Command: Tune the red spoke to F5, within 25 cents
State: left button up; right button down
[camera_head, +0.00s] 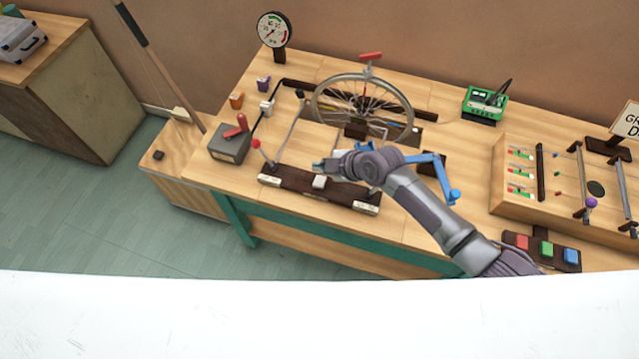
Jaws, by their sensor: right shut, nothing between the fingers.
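A spoked wheel (322,92) stands upright in a dark stand at the back middle of the table. A red crosspiece (371,56) sits at the top of its rim, with a short stem below it. The spokes are thin; I cannot make out for certain which one is red. A round dial (273,30) with green and red marks stands left of the wheel. My right gripper (320,164) is shut and empty, in front of the wheel and above the dark wooden bar. Its fingertips are small here and point left. My left gripper is out of view.
A grey box with a red lever (230,148) stands at the left table edge. A blue crank (453,194) is close to my right arm. A green device (484,105) and a wooden panel (510,208) stand right.

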aim_at(315, 179)
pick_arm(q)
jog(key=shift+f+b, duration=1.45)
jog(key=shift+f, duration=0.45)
pick_arm(e)
jog(key=shift+f, duration=2.15)
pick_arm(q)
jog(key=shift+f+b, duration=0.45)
pick_arm(e)
jog(key=shift+f, duration=0.35)
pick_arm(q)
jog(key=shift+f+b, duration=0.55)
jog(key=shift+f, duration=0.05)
pick_arm(e)
jog(key=shift+f, duration=0.6)
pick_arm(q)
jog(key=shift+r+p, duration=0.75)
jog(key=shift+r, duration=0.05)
pick_arm(e)
jog(key=shift+r, duration=1)
notch_tip(315, 179, up, 5)
jog(key=p, duration=0.4)
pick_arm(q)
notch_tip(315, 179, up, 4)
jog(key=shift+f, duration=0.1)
